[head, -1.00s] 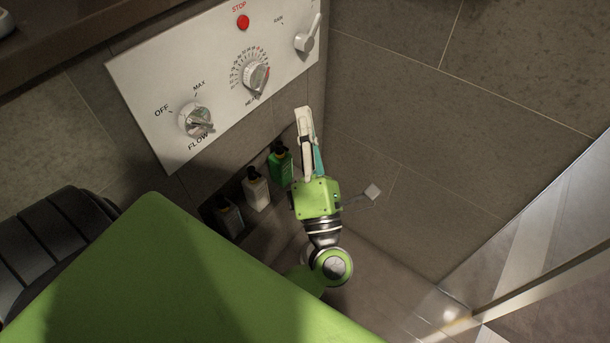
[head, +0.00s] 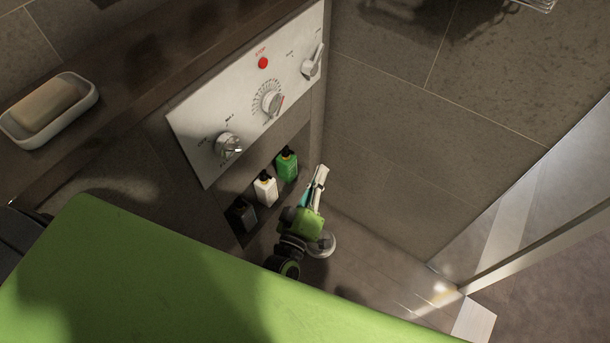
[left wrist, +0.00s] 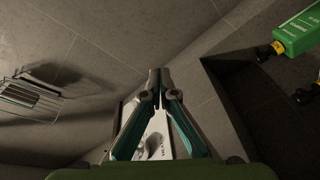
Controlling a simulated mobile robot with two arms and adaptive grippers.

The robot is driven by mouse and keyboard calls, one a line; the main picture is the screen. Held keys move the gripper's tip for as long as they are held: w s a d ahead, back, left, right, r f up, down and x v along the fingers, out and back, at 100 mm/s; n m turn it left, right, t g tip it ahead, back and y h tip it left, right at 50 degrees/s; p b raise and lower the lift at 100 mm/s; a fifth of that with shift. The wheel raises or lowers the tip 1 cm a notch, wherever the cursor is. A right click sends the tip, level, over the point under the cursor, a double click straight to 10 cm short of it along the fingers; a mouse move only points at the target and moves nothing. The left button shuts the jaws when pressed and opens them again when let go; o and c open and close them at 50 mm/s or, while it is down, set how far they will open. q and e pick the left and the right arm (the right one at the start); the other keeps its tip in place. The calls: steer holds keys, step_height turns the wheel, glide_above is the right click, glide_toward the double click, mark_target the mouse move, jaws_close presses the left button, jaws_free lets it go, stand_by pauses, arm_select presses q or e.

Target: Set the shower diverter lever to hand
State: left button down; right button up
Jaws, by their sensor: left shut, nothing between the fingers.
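The diverter lever (head: 312,64) is a pale handle on a round hub at the right end of the white control panel (head: 205,175). Its handle points up and to the right in the head view. Small labels sit near it, too small to read surely. My left gripper (head: 320,171) is shut and empty, below the lever and apart from it, just right of the bottle niche. My right gripper is not in view.
The panel also has a flow knob (head: 228,146), a temperature dial (head: 271,103) and a red stop button (head: 263,63). Several bottles, one green (head: 287,164), stand in the niche. A soap dish (head: 88,101) lies on the ledge. A glass screen edge (head: 540,250) stands at right.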

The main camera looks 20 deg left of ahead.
arm_select(q)
steer(key=shift+s+a+f+m+g+p, duration=0.2)
steer(key=shift+s+f+m+g, duration=0.15)
steer(key=shift+f, duration=0.35)
steer(key=shift+s+a+f+m+g+p, duration=0.1)
steer(key=shift+s+f+m+g+p, duration=0.2)
steer(key=shift+f, duration=0.4)
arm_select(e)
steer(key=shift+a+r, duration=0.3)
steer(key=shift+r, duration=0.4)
